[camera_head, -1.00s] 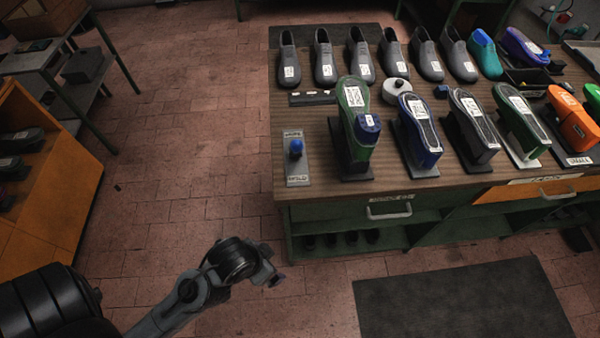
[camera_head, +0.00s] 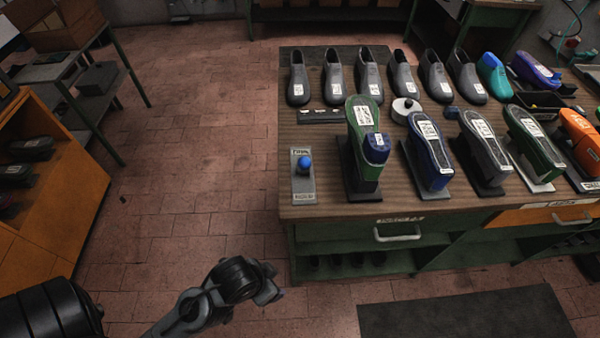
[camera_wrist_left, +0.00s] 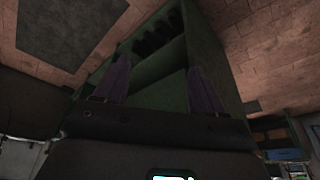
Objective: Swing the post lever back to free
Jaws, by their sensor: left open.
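The post lever, a blue knob (camera_head: 305,164) on a pale metal plate (camera_head: 303,190), stands at the near left corner of the bench. Small labels sit at both ends of the plate, too small to read. Which way the lever leans is hard to tell. My left gripper (camera_head: 270,287) is in front of and below the bench, over the floor, well apart from the lever. In the left wrist view its two fingers (camera_wrist_left: 160,85) are spread with nothing between them. My right gripper is not in view.
A post with a green last and blue block (camera_head: 365,145) stands just right of the lever. More posts with lasts line the wooden bench (camera_head: 330,205), and grey lasts stand behind. A drawer handle (camera_head: 397,233) juts from the front. The floor left of the bench is clear.

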